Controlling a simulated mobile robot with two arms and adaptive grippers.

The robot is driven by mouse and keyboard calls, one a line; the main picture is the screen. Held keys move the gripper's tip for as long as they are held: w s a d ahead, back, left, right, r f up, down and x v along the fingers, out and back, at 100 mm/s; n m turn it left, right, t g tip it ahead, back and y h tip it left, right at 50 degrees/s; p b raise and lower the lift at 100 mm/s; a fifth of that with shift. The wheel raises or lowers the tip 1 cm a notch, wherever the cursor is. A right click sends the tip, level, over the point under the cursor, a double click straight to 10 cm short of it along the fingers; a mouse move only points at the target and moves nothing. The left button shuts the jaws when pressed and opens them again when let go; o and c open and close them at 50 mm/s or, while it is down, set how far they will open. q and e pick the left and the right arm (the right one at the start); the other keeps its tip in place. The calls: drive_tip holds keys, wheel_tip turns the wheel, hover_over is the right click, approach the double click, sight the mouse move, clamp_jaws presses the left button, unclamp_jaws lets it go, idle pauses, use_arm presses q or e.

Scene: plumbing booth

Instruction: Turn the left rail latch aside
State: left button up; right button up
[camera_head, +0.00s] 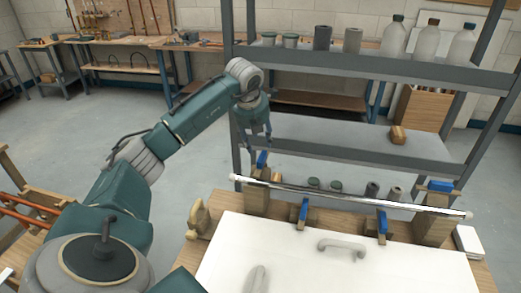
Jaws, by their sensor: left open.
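A long shiny pipe (350,196) lies across two wooden blocks at the back of the bench. A blue latch (262,160) stands upright at the left block (256,200). Another blue latch (436,187) lies crosswise at the right block (434,228). Two more blue pieces, a left one (304,212) and a right one (382,222), stand along the panel's back edge. My left gripper (256,140) points down with fingers apart, just above the upright latch at the left block. I cannot tell whether it touches the latch. My right gripper is out of view.
A white panel (300,262) with a grey handle (342,246) covers the bench front. A wooden clamp-like piece (198,218) stands at its left corner. Behind the bench, a grey shelf (360,68) holds bottles and cylinders. A white block (468,241) lies at right.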

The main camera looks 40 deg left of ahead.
sight(260, 156)
use_arm(q)
drive_tip(key=p+x, duration=0.1)
drive_tip(key=x, duration=0.3)
drive_tip(key=shift+f, duration=0.3)
drive_tip(key=p+x, duration=0.1)
drive_tip(key=x, duration=0.3)
drive_tip(key=shift+r, duration=0.1)
drive_tip(key=shift+w+f, duration=0.1)
drive_tip(key=shift+f, duration=0.25)
drive_tip(key=shift+a, duration=0.1)
drive_tip(key=shift+c, duration=0.2)
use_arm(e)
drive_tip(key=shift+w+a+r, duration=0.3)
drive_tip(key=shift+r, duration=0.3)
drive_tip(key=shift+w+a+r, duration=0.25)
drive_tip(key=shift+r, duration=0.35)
use_arm(q)
drive_tip(key=c, duration=0.9)
clamp_jaws()
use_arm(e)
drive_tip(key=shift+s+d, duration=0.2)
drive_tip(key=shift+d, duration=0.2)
